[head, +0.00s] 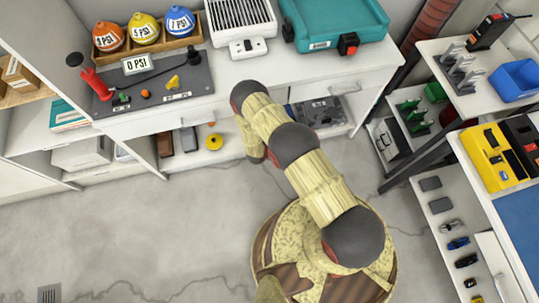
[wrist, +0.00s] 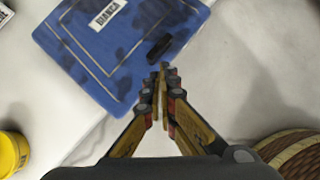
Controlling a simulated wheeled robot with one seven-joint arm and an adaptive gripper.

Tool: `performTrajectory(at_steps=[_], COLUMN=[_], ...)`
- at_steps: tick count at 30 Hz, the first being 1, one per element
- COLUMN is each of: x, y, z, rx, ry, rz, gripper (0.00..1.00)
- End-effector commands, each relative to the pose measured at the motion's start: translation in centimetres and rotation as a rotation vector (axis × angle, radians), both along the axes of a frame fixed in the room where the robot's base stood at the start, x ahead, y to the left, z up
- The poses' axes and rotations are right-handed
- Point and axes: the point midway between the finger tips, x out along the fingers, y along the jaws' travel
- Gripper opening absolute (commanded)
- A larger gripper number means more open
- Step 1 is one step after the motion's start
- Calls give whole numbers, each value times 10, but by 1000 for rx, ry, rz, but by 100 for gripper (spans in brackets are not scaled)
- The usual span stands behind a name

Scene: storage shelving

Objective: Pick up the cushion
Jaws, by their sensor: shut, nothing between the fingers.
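A blue, flat, rectangular piece (wrist: 105,48) with darker patches, lighter border lines and a white lettered label fills the upper left of the wrist view. It may be the cushion; I cannot be sure. It lies on a pale surface. A small dark strip (wrist: 160,46) sits at its right edge. My gripper (wrist: 163,72) is shut and empty, its fingertips just below this strip in the picture, beside the blue piece's lower right edge. Whether they touch it I cannot tell. In the head view my arm hides the gripper and most of that spot.
A yellow round container (wrist: 12,152) is at the lower left of the wrist view. In the head view, a white counter (head: 240,75) overhangs a lower shelf with a yellow item (head: 213,141) and a grey case (head: 322,112). Shelving with tools (head: 490,155) stands right. The floor at left is clear.

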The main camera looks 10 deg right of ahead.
Motion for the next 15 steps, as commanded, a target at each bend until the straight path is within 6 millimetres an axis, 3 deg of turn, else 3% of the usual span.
performTrajectory(at_steps=[8,15], x=[35,32], y=[-36,-33], z=[-2,-14], rx=[0,-1], ry=[0,2], rz=[-2,1], gripper=[0,0])
